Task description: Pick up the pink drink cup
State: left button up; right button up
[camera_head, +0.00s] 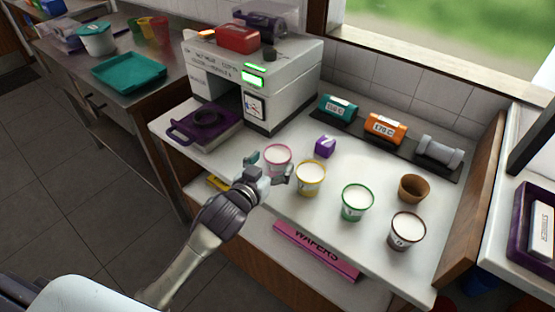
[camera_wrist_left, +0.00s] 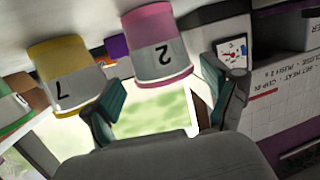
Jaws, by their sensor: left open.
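The pink drink cup (camera_head: 277,155), pink-rimmed with white contents, stands at the left end of the cup row on the white counter. In the left wrist view the pink cup (camera_wrist_left: 158,62) appears upside down, with a grey band and a number 2. My left gripper (camera_head: 271,168) is open right at the front of this cup. In the wrist view its two teal-padded fingers (camera_wrist_left: 162,85) lie either side of the cup's line, with the cup ahead between them. I cannot tell whether they touch it. My right gripper is not in view.
A yellow cup (camera_head: 311,177) stands close to the right of the gripper. A green cup (camera_head: 357,203), a dark red cup (camera_head: 406,232) and a brown cup (camera_head: 412,188) stand further right. A purple box (camera_head: 325,147) sits behind. A white machine (camera_head: 265,85) stands back left.

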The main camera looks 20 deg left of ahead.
aim_at(278, 153)
pick_arm(q)
jog(key=x, duration=0.3)
jog(key=shift+w, duration=0.4)
jog(key=c, duration=1)
jog(key=shift+r, duration=0.1)
jog(key=shift+c, duration=0.2)
